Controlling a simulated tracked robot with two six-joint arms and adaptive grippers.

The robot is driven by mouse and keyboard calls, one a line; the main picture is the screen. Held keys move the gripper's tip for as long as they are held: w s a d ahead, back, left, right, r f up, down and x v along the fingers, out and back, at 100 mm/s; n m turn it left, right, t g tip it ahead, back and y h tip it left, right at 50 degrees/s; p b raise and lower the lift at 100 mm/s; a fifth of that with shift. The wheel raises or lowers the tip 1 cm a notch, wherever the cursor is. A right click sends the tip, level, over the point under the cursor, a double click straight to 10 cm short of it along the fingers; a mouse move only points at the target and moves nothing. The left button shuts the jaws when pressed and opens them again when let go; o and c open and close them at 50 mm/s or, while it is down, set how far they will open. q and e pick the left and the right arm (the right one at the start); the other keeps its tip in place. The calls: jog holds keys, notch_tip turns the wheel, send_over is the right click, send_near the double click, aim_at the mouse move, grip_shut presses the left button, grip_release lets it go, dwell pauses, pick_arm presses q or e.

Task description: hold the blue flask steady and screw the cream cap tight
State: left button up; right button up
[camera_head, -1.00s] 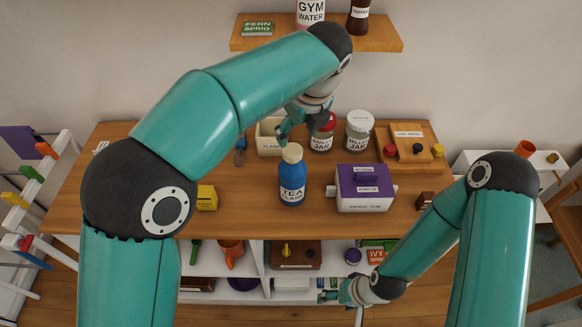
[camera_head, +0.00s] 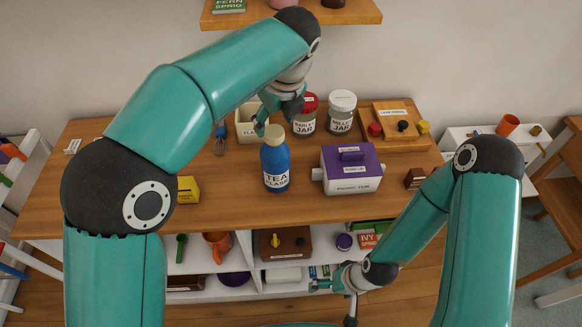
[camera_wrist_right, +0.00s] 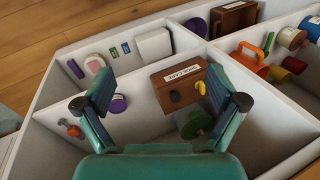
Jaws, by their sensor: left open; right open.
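The blue flask (camera_head: 276,168), labelled "TEA FLASK", stands upright on the wooden table. The cream cap (camera_head: 274,135) sits on its top; how tightly it is seated cannot be told. My left gripper (camera_head: 275,107) is open just above and behind the cap, with one finger close to the cap's left side in the picture; contact cannot be made out. My right gripper (camera_head: 332,287) is open and empty, low in front of the shelf under the table. Its two spread fingers also show in the right wrist view (camera_wrist_right: 158,88).
A purple-lidded white box (camera_head: 350,168) stands right of the flask. A yellow box (camera_head: 188,189) is to the left. Behind are a cream bin (camera_head: 246,127), a red-lidded jar (camera_head: 305,122) and a white-lidded jar (camera_head: 341,115). Shelf compartments below hold a brown box (camera_wrist_right: 178,85) and small items.

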jog(key=w+d+r+n+t, duration=0.2)
jog(key=w+d+r+n, duration=0.15)
jog(key=d+r, duration=0.7)
jog(key=n+t+y, duration=0.8)
jog(key=t+y, duration=0.1)
jog(key=t, duration=0.1)
send_near(275, 156)
notch_tip(275, 156, down, 3)
jog(key=w, duration=0.2)
jog(key=shift+m, duration=0.25)
jog(key=x, duration=1)
jog(key=shift+w+f, duration=0.2)
jog(key=shift+w, duration=0.25)
